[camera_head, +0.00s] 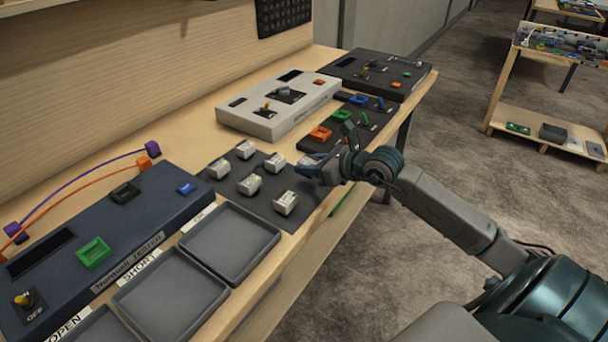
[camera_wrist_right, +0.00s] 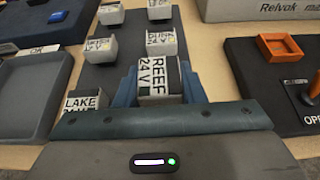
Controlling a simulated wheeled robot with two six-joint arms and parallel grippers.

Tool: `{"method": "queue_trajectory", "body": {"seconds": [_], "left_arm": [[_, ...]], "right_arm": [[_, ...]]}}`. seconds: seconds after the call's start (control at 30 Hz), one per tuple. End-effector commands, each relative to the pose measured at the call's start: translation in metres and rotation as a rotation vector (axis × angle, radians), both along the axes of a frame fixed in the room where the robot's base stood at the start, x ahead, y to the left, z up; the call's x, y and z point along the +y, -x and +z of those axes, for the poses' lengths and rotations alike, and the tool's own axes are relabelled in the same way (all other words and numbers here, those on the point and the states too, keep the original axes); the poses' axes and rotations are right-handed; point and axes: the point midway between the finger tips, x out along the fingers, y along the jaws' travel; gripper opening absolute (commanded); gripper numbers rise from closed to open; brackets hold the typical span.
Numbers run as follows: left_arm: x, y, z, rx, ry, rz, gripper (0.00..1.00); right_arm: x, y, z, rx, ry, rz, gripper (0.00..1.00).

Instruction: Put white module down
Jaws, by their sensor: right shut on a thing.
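My right gripper (camera_head: 318,172) is over the right edge of a dark mat (camera_head: 232,197). It is shut on a white module (camera_wrist_right: 159,90) labelled REEF 24 V, which sits between the blue fingers in the right wrist view. In the head view this module (camera_head: 308,159) is partly hidden by the gripper. I cannot tell whether its underside touches the mat. Several other white modules stand on the mat, among them one (camera_head: 286,202) at the front and one (camera_head: 249,184) in the middle. A module labelled LAKE (camera_wrist_right: 82,104) is left of the fingers. My left gripper is not in view.
Grey trays (camera_head: 230,243) labelled OK, SHORT and OPEN lie left of the mat. A navy testing console (camera_head: 120,225) stands behind them. A dark panel (camera_head: 345,138) with an orange socket (camera_head: 320,133) lies right of the mat. A white console (camera_head: 262,122) stands behind.

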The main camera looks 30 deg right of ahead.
Motion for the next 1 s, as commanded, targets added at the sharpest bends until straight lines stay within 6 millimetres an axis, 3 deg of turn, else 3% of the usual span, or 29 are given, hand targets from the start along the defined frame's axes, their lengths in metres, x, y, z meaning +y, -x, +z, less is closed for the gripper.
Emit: {"method": "queue_trajectory", "body": {"seconds": [0.3,0.67,0.7,0.8,1.0], "left_arm": [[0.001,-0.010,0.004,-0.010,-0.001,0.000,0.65],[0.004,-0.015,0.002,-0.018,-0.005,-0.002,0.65],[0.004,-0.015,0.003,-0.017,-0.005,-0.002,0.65],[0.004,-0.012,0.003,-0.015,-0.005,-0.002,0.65],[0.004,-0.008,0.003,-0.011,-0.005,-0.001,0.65]], "right_arm": [[0.001,0.000,-0.038,0.002,-0.002,-0.001,0.13],[0.000,0.000,-0.043,0.000,0.000,0.000,0.13],[0.000,0.000,-0.043,0.000,0.001,0.000,0.40],[0.000,0.000,-0.042,0.001,0.001,0.000,0.58],[0.000,0.000,-0.042,0.001,0.000,0.000,0.58]]}}
